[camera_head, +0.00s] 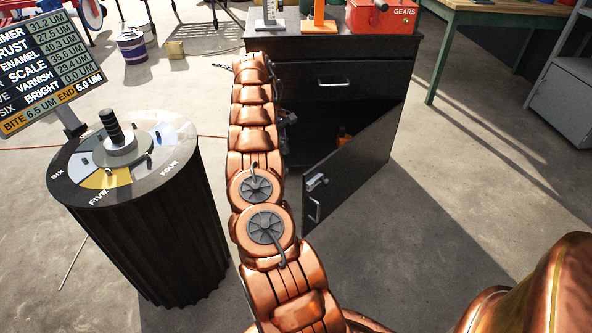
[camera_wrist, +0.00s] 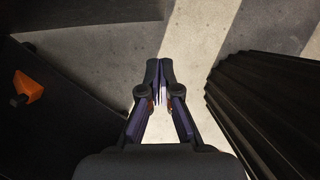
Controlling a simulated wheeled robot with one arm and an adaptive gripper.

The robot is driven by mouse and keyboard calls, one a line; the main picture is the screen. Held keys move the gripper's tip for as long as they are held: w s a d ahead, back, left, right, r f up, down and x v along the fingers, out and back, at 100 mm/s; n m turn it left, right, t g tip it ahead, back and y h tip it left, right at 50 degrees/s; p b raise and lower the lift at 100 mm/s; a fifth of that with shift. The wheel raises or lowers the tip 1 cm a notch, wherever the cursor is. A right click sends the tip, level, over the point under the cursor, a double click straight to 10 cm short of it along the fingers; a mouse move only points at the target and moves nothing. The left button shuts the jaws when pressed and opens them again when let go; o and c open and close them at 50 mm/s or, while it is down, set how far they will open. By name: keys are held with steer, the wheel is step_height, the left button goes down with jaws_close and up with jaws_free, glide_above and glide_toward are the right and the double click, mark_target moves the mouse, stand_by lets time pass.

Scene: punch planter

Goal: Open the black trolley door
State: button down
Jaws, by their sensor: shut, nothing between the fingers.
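The black trolley (camera_head: 375,85) stands at the back centre in the head view. Its door (camera_head: 355,165) is swung outward at an angle, hinged on the right, with its free edge towards me. A silver handle (camera_head: 314,210) and a small latch (camera_head: 317,182) show on the door near that edge. An orange item (camera_head: 343,135) is visible in the dark interior. My gripper (camera_wrist: 161,72) is shut and empty in the wrist view, above the floor between a dark surface and the ribbed drum. My arm hides part of the trolley front in the head view.
The ribbed black drum (camera_head: 165,245) with a dial top stands left of my arm. The trolley's upper drawer (camera_head: 335,80) is shut. A red box (camera_head: 382,16) sits on top. A workbench (camera_head: 490,8) stands at right. Floor right of the door is clear.

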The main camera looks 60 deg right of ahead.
steer(key=s+a+f+b, duration=0.1)
steer(key=s+f+b, duration=0.2)
steer(key=s+f, duration=0.4)
steer(key=shift+x, duration=1.2)
steer(key=shift+a, duration=0.15)
